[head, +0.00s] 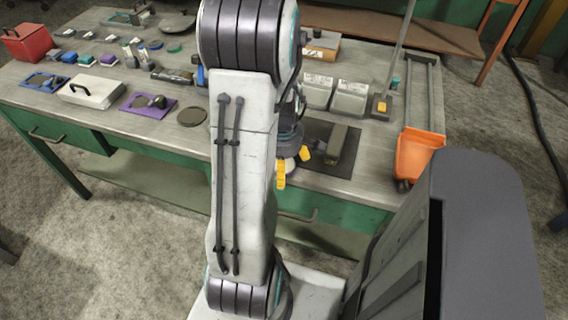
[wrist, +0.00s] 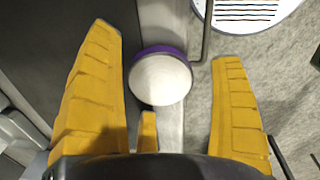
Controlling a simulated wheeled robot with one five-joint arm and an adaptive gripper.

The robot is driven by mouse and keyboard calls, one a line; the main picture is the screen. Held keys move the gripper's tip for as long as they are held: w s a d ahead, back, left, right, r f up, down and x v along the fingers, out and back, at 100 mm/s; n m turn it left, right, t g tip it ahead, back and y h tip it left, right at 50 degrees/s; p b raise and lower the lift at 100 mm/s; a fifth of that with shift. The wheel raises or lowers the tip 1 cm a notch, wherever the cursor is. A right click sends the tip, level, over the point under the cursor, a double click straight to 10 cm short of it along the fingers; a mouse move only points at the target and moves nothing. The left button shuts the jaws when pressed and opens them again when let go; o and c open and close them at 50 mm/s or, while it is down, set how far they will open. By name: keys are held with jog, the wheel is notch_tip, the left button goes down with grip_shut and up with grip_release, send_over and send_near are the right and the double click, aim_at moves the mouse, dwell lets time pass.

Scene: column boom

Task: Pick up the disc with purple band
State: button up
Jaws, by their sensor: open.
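The disc with a purple band (wrist: 160,79) shows in the wrist view as a pale round face with a purple rim. It appears between the two yellow fingers of my gripper (wrist: 165,47), with a gap on both sides. My gripper is open and nothing is held. In the head view my gripper (head: 292,166) hangs near the front edge of the workbench, partly behind my arm. I cannot make out the disc in the head view. I cannot tell how far below the fingertips it lies.
A dark mat (head: 318,132) with a greyish block (head: 337,146) lies close to the right of my gripper. Two pale bins (head: 350,98) stand behind. An orange dustpan (head: 419,154) is at the bench's right end. Small parts crowd the bench's left side.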

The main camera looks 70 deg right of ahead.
jog(key=c, duration=1.3)
jog(key=shift+c, duration=0.3)
jog(key=shift+r, duration=0.1)
